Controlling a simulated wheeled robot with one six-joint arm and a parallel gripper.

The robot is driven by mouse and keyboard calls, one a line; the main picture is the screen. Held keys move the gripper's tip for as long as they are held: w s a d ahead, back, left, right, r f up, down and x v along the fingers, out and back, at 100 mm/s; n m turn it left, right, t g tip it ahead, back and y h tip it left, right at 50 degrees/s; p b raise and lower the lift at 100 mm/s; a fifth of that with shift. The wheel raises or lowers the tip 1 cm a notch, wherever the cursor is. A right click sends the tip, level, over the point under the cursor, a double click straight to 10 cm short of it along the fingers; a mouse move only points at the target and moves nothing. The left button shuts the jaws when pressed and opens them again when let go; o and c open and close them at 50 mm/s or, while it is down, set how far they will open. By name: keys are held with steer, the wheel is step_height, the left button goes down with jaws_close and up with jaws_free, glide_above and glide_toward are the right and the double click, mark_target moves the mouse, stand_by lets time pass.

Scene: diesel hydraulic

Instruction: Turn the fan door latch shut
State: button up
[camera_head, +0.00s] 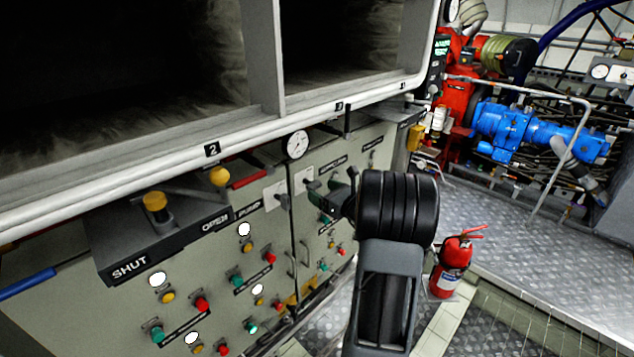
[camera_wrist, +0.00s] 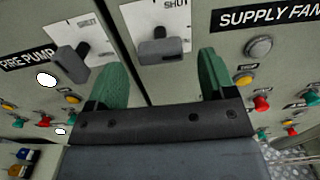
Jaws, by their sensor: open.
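The fan door latch is a dark grey handle (camera_wrist: 165,50) on a white plate marked SHUT, on the panel beside the SUPPLY FAN label. In the wrist view it lies roughly level, below the SHUT mark. The latch plate also shows in the head view (camera_head: 303,178), partly beside my gripper. My gripper (camera_wrist: 162,80) has two green fingers, spread apart and empty. In the wrist view the latch appears between and beyond the fingertips; no contact shows. In the head view my gripper (camera_head: 328,203) is just right of the latch, in front of the panel.
A similar latch (camera_wrist: 72,64) sits left of the door seam, near the FIRE PUMP label. Buttons and lamps cover the panels below. A ledge with yellow knobs (camera_head: 155,202) juts out at left. A red extinguisher (camera_head: 449,268) stands on the floor at right.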

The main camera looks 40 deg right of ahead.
mark_target(317, 187)
steer(key=shift+w+a+p, duration=0.2)
steer(key=shift+w, duration=0.9)
steer(key=shift+w+a+p, duration=0.15)
steer(key=shift+w+p, duration=0.05)
steer(key=shift+w, duration=0.85)
